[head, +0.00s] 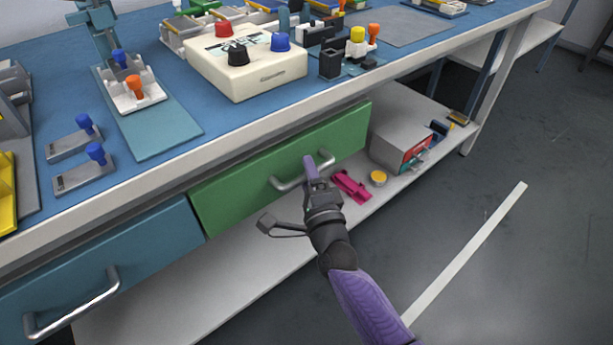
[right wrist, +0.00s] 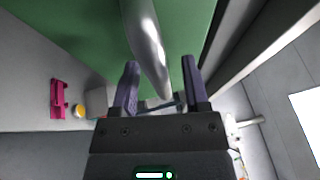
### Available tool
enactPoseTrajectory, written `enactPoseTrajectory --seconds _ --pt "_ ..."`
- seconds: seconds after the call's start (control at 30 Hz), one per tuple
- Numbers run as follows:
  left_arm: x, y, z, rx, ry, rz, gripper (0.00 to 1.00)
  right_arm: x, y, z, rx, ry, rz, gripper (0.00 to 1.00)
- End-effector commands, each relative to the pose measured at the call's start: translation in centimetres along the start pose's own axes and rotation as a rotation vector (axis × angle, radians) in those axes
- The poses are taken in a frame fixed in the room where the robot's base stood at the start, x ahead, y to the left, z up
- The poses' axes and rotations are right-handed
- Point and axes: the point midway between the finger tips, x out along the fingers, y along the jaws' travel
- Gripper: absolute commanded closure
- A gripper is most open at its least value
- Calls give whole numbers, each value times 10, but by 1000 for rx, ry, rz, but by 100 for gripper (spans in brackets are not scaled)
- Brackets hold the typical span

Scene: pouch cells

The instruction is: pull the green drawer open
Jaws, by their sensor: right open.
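The green drawer (head: 240,190) is under the blue bench top; its front looks about level with the blue drawer beside it, so it appears closed. Its silver bar handle (head: 287,186) runs across the front. My right gripper (head: 314,166) is at the right part of this handle. In the right wrist view the handle (right wrist: 147,35) passes between the two open purple fingers (right wrist: 160,68), with a gap visible on the right side. The green front (right wrist: 80,35) fills the top of that view. My left gripper is not in view.
A blue drawer (head: 110,262) with its own handle is at the left. On the lower shelf are a grey box (head: 398,140), a pink part (head: 350,186) and a yellow round item (head: 378,178). Fixtures crowd the bench top.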

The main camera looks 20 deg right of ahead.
Motion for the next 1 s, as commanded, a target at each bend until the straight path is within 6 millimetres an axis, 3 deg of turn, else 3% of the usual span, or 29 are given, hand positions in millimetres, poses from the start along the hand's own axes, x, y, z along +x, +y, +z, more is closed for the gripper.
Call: enactPoseTrajectory --seconds 0.23,0.5,1.0 --pt "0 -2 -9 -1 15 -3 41 1 0 0 -1 -1 1 42" --pt "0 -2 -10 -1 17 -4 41 1 0 0 -1 -1 1 99" --pt "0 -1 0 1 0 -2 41 0 0 0 -2 -1 2 100"
